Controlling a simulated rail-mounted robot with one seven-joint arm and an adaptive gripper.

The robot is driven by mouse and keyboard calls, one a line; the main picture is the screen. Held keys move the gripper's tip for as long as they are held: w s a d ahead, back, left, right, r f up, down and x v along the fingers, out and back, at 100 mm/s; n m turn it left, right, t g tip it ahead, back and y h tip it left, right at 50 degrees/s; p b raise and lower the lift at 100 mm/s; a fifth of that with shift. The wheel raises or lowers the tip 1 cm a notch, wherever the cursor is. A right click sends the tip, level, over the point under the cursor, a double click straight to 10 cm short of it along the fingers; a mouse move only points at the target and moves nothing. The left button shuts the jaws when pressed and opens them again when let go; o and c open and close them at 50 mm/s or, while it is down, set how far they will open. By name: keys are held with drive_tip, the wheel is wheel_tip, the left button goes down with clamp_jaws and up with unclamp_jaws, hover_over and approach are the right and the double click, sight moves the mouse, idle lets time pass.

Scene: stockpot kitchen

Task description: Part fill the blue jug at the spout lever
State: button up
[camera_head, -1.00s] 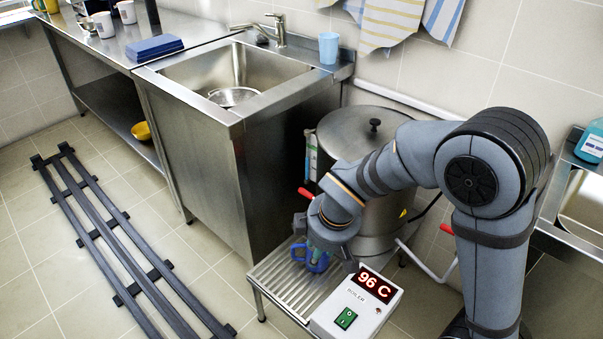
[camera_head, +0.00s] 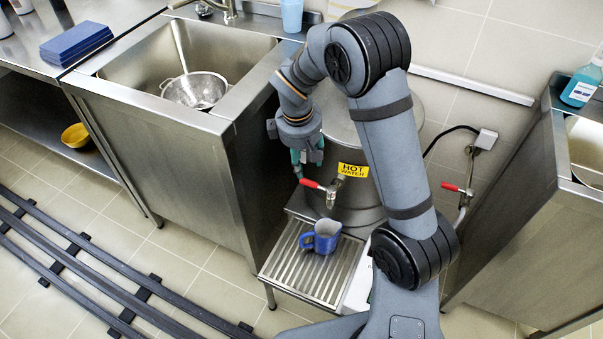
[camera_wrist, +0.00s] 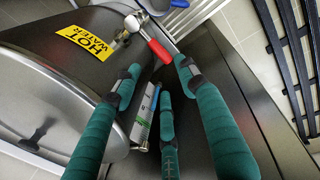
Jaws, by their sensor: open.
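The blue jug (camera_head: 318,243) stands upright on the slatted stand (camera_head: 285,262), below the spout (camera_head: 331,197) in the head view. Its inside looks grey; I cannot tell whether it holds water. A blue part of the jug shows at the top edge of the wrist view (camera_wrist: 180,3). The red spout lever (camera_head: 312,184) sticks out to the left of the spout. My gripper (camera_head: 308,160) is open and empty, just above the lever. In the wrist view the lever (camera_wrist: 158,47) lies just beyond the fingertips, closest to the right finger; contact is unclear.
The steel boiler (camera_head: 350,208) stands behind the spout with a yellow HOT WATER label (camera_head: 353,170). A sink (camera_head: 160,65) with a colander (camera_head: 195,90) is to the left. A second red-handled tap (camera_head: 455,187) is at right. The control box is mostly hidden by my arm.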

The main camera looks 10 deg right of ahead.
sight(305, 180)
drive_tip(key=f, duration=0.2)
drive_tip(key=w+f+b, duration=0.1)
drive_tip(key=f, duration=0.5)
drive_tip(key=shift+w+d+f, duration=0.1)
drive_tip(key=shift+w+d, duration=0.15)
drive_tip(key=shift+d, duration=0.05)
drive_tip(key=shift+c, duration=0.5)
clamp_jaws()
